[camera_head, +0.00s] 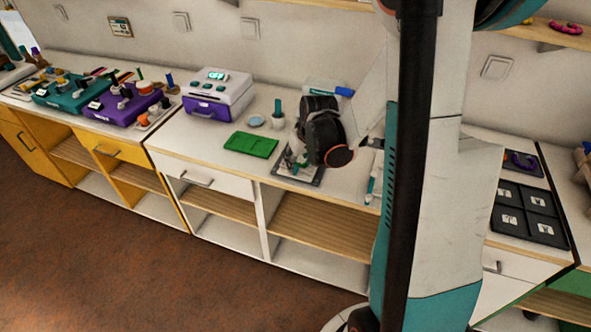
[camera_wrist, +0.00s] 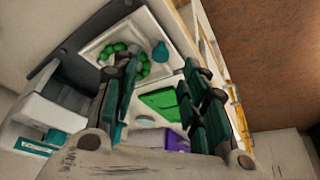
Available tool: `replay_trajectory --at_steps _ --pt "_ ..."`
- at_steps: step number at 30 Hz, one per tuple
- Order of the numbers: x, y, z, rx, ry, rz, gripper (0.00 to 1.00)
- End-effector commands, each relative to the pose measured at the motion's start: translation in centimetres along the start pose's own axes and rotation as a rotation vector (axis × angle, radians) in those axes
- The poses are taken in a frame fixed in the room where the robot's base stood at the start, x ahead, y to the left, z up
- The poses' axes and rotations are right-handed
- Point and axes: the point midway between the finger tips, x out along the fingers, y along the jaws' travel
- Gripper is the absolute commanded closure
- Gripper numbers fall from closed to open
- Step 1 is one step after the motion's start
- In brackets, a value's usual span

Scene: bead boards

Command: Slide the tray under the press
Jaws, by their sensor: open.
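The tray (camera_head: 312,180) is a dark grey plate on the white worktop, partly hidden behind my gripper. In the wrist view the tray (camera_wrist: 72,67) carries a white board (camera_wrist: 168,62) with a ring of green beads (camera_wrist: 117,48) and a teal piece. The press (camera_head: 216,84) is a white machine with a lit display and a purple front, further left on the worktop. Its purple part (camera_wrist: 177,142) shows between my fingers in the wrist view. My gripper (camera_head: 293,160) is open over the tray, its fingers (camera_wrist: 160,72) pointing down; I cannot tell whether they touch anything.
A green mat (camera_head: 251,144) lies between press and tray. Left of the press are purple and teal holders (camera_head: 128,102). A black tray with white cards (camera_head: 528,212) lies right.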

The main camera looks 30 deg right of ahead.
Motion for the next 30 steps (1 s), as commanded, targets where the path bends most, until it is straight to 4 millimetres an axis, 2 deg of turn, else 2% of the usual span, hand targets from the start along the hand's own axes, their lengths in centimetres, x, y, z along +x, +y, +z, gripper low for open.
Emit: replay_trajectory --at_steps 1,3,9,22,27,30 --pt "1.3 0.0 0.1 -0.001 0.0 0.0 0.6" --pt "2.5 0.0 0.1 -0.001 0.0 0.0 0.6" --pt "4.7 -0.1 0.1 -0.002 0.0 0.0 0.6" --pt "5.3 0.0 0.0 -0.001 0.0 0.0 0.6" --pt "5.3 0.0 0.0 -0.001 0.0 0.0 0.98" --pt "5.3 0.0 0.0 -0.001 0.0 0.0 1.0"
